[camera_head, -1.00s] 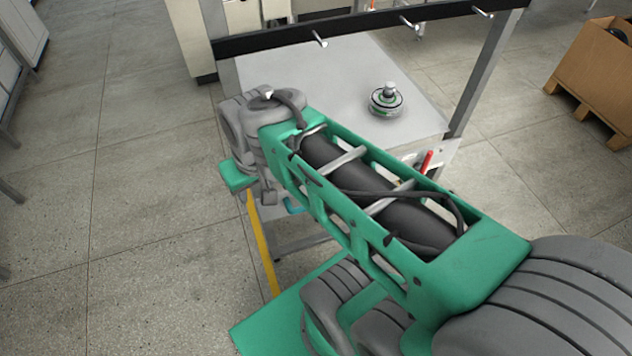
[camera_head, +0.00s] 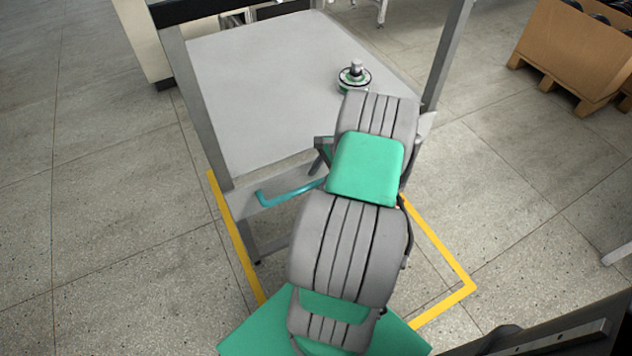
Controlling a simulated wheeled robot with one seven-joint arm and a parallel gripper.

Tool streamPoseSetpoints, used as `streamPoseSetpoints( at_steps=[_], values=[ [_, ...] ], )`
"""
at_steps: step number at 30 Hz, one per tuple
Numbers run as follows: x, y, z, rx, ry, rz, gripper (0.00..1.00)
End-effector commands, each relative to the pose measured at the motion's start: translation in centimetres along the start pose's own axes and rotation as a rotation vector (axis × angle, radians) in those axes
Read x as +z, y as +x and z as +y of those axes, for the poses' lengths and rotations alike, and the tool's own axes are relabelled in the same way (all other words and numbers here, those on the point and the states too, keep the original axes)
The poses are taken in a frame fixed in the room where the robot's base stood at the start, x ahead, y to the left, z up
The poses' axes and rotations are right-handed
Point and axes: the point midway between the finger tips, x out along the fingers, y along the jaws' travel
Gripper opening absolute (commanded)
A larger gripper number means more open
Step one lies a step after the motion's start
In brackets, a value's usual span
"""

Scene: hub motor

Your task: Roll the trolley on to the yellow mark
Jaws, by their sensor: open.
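The trolley (camera_head: 255,95) has a grey top, grey posts and a teal handle (camera_head: 288,195) on its near side. The yellow mark (camera_head: 440,246) is an outline on the floor; its left line (camera_head: 236,232) runs beside the trolley's near left leg (camera_head: 252,245). The trolley's near end is over the marked area; where its far legs stand is hidden. My arm covers the near right part of the trolley. Only a dark part of my gripper (camera_head: 319,157) shows, beside the green link and close to the handle's right end. Whether it touches the handle is hidden.
A round motor hub (camera_head: 354,77) stands on the trolley top. A cardboard box on a pallet (camera_head: 570,50) stands at the far right. A pale cabinet (camera_head: 143,40) is behind on the left.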

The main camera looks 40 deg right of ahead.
Motion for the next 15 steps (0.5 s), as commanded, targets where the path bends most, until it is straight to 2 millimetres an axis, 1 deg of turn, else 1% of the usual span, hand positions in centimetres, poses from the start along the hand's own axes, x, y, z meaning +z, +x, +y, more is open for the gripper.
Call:
streamPoseSetpoints(
  at_steps=[1,3,5,12,15],
  values=[
    [0.0,0.9,0.0,0.001,-0.001,0.000,0.41],
    [0.0,1.7,0.0,0.000,-0.001,0.000,0.41],
    [0.0,2.0,0.0,0.000,-0.002,0.001,0.41],
    [0.0,2.1,-0.1,-0.001,-0.002,0.002,0.41],
    [0.0,2.1,-0.1,0.000,-0.002,0.002,0.34]
  ],
)
